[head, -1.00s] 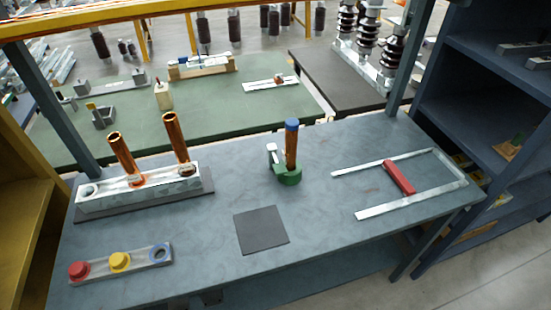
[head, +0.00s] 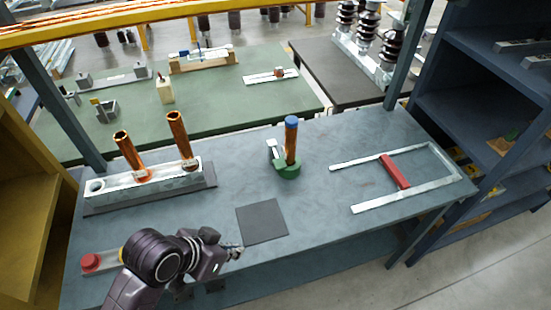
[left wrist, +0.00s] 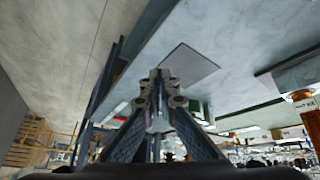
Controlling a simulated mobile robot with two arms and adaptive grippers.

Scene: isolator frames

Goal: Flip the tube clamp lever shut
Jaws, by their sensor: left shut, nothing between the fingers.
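The tube clamp (head: 287,170) is a green round base on the blue-grey table, right of centre in the head view. A copper tube (head: 291,146) with a blue top stands upright in it. The white-tipped lever (head: 273,148) stands up at the clamp's left side, apart from the tube. My left gripper (head: 240,248) is shut and empty near the table's front, below and left of the clamp, not touching it. The left wrist view shows its closed fingers (left wrist: 160,80) large. My right gripper is not in view.
A dark square mat (head: 262,222) lies between my left gripper and the clamp. A rack (head: 150,183) with two copper tubes stands at the left. A red button (head: 91,262) is at front left. A metal U-frame with a red bar (head: 395,172) lies at the right.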

